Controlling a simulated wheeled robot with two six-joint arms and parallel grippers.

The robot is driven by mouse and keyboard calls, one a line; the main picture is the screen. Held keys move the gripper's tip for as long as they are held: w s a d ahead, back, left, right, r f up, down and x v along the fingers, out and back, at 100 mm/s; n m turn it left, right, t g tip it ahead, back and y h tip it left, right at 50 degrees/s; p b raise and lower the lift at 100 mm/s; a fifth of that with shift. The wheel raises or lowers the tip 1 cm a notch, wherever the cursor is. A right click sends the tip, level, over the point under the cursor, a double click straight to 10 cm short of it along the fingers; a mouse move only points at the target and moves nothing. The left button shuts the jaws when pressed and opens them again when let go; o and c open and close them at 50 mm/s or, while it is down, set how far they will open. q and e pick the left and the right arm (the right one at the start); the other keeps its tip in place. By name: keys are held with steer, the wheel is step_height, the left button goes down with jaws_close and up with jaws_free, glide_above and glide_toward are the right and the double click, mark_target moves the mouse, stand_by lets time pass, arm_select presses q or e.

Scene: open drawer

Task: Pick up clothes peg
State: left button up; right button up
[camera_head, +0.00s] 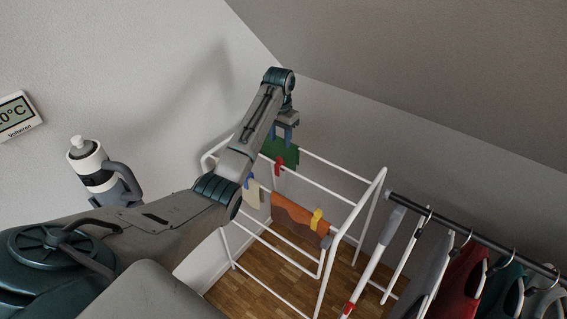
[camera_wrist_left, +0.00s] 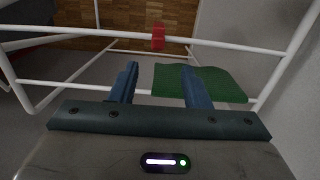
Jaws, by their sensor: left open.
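A red clothes peg (camera_head: 278,165) sits on a white bar of the drying rack (camera_head: 348,200). It also shows in the left wrist view (camera_wrist_left: 158,37), beyond the fingertips and roughly centred between them. A yellow peg (camera_head: 317,218) is on an orange-brown cloth (camera_head: 292,213), and a blue peg (camera_head: 249,181) is by a beige cloth (camera_head: 252,195). My left gripper (camera_head: 282,136) is open at the rack's far end, by a green cloth (camera_head: 286,152). In the left wrist view its blue fingers (camera_wrist_left: 158,70) have nothing between them; the right finger overlaps the green cloth (camera_wrist_left: 225,83). My right gripper is out of view.
Several garments (camera_head: 463,275) hang on a dark rail (camera_head: 470,233) right of the rack. A flask (camera_head: 95,170) and a thermometer display (camera_head: 17,116) are at the left. A sloped ceiling is above, a wall behind, and wooden floor (camera_head: 245,290) below.

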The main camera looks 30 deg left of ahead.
mark_target(279, 157)
arm_select(q)
steer(key=shift+s+f, duration=0.25)
steer(key=shift+f, duration=0.25)
steer(key=shift+s+f, duration=0.2)
steer(key=shift+f, duration=0.25)
steer(key=shift+f+p, duration=0.3)
steer(key=shift+f, duration=0.3)
steer(key=f+p, duration=0.1)
steer(key=f, duration=0.1)
steer(key=f+p, duration=0.1)
steer(key=shift+d+f, duration=0.2)
steer(key=shift+f, duration=0.2)
steer(key=shift+s+f+p, duration=0.1)
steer(key=shift+f+p, duration=0.2)
steer(key=shift+f, duration=0.3)
jaws_close()
arm_select(e)
steer(key=r, duration=0.1)
steer(key=s+r, duration=0.1)
steer(key=r, duration=0.1)
steer(key=shift+s+a+r, duration=0.15)
steer(key=shift+a+r, duration=0.1)
steer(key=shift+r, duration=0.05)
